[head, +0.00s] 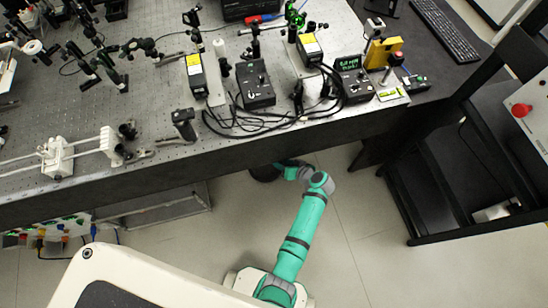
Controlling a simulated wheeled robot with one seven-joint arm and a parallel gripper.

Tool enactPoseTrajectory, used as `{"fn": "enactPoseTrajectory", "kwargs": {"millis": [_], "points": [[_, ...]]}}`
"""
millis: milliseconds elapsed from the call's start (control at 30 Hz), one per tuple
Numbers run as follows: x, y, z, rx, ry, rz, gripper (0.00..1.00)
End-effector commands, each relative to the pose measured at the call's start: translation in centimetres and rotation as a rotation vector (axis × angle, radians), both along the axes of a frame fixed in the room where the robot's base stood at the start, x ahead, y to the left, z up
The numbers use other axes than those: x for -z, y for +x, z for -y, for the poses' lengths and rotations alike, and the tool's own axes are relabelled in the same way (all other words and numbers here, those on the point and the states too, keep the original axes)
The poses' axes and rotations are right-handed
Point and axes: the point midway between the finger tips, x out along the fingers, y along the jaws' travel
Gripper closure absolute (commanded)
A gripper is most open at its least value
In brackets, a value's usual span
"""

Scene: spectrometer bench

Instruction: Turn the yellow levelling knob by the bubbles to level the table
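On the optical bench's front right, a small pale plate with a yellow-green bubble vial (391,94) lies at the edge. A second small greenish vial (415,82) shows on a dark block just right of it. I cannot pick out the yellow levelling knob for certain at this size. My teal arm reaches up from the bottom and bends left; its dark end, my gripper (264,173), is low beside the bench's front edge, partly hidden, far left of the vials. Its fingers cannot be made out.
The bench (150,172) has a thick dark front edge. Black cables (262,124) loop near control boxes (255,84) and a box with a green display (352,78). A black rack (440,185) stands at the right. The floor (370,260) between my arm and the rack is clear.

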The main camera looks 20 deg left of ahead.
Motion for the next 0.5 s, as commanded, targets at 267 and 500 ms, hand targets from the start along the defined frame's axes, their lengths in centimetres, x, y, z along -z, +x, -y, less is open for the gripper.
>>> {"fn": "enactPoseTrajectory", "kwargs": {"millis": [267,500], "points": [[2.9,1.9,-2.9,0.005,0.000,-0.002,0.56],[4.0,2.6,-4.1,0.006,0.000,0.000,0.56]]}}
